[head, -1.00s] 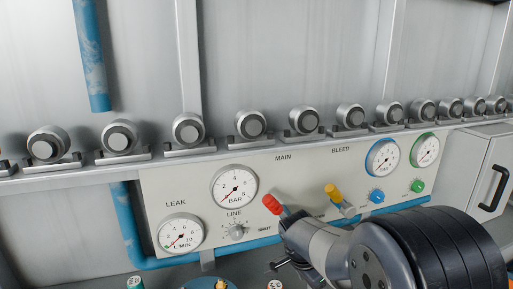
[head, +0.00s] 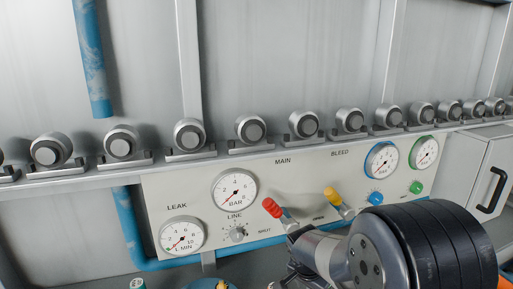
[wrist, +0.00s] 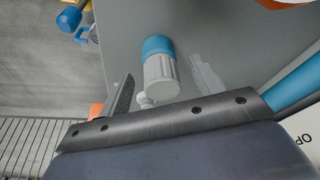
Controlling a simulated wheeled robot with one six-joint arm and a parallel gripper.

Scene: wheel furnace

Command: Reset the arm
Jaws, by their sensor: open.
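My gripper (wrist: 163,68) is open in the wrist view, with a dark finger on the left and a pale ridged finger on the right. A white ribbed piece with a blue cap (wrist: 157,46) shows between the fingers. I cannot tell whether it lies between them or beyond them; neither finger visibly touches it. In the head view my arm reaches in at the lower right, in front of the panel (head: 290,175). My gripper is mostly hidden there behind the arm and the lower picture edge.
The panel carries gauges, a red lever (head: 271,207), a yellow lever (head: 332,194), a blue knob (head: 376,198) and a green knob (head: 416,187). A blue pipe (head: 128,225) runs down its left side. A rail (head: 80,172) with several round fittings lies above.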

